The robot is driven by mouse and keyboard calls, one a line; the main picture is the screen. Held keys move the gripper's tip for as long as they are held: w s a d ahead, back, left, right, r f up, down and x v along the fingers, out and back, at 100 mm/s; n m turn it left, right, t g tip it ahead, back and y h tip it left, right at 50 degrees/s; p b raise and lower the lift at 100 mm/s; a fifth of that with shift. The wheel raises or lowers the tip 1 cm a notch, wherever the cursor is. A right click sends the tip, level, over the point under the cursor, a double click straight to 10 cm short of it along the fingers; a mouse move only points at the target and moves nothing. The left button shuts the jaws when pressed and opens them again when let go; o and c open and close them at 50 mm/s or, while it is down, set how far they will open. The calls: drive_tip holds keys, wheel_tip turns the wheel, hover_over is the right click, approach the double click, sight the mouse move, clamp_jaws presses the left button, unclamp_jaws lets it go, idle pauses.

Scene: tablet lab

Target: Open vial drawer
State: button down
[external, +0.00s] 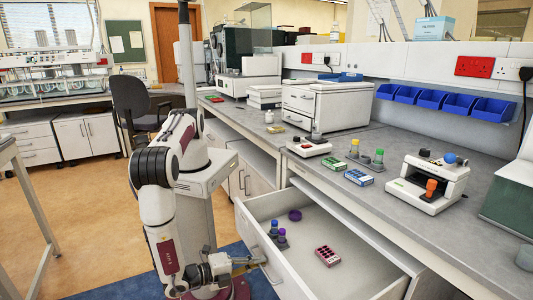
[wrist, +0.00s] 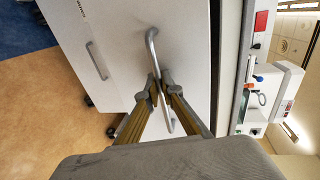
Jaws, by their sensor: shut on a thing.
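The vial drawer (external: 335,220) is pulled out from under the bench, with its open inside facing up. In it are a small holder with purple and blue capped vials (external: 278,235), a purple round item (external: 295,215) and a dark red rack (external: 327,256). My gripper (external: 250,262) is low at the drawer's front face. In the wrist view my gripper (wrist: 160,88) is shut on the metal bar handle (wrist: 152,46) of the white drawer front (wrist: 190,50). The fingers hide part of the handle.
Vials, small boxes and a white instrument (external: 428,182) stand on the bench top (external: 385,140) above the drawer. A dark chair (external: 135,105) stands at the left. Open floor (external: 85,215) lies left of my arm.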

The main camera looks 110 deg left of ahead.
drive_tip(key=shift+d, duration=0.1)
drive_tip(key=c, duration=2.5)
unclamp_jaws()
drive_tip(key=shift+c, duration=0.2)
drive_tip(key=v, duration=1.2)
